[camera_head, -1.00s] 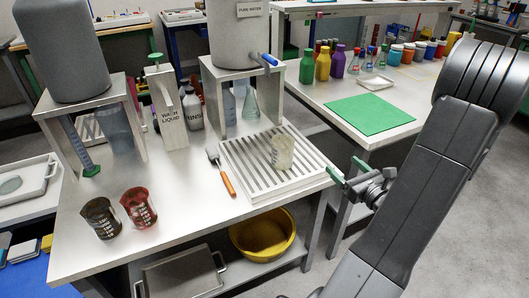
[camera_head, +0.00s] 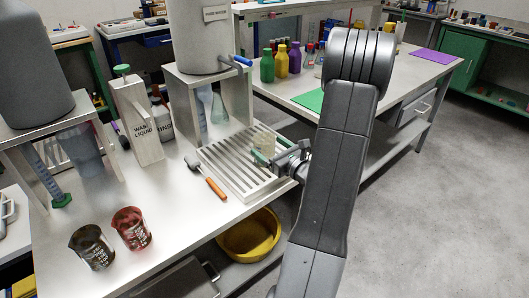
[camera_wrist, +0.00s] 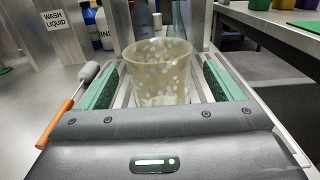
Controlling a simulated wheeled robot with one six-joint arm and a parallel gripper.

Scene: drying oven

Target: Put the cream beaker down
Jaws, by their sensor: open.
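The cream beaker (camera_wrist: 161,72) stands upright on the slatted metal drain rack (camera_head: 221,165). In the wrist view it is between the two green fingers of my gripper (camera_wrist: 160,82), with a gap on each side. My gripper (camera_head: 267,157) is open around the beaker. In the head view the beaker (camera_head: 265,140) shows only in part, behind the gripper.
An orange-handled brush (camera_head: 215,187) lies left of the rack. A dark beaker (camera_head: 92,246) and a red beaker (camera_head: 131,228) stand at the table's front left. A wash liquid dispenser (camera_head: 139,115) and a stand with a grey tank are behind. A yellow basin (camera_head: 248,234) is below.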

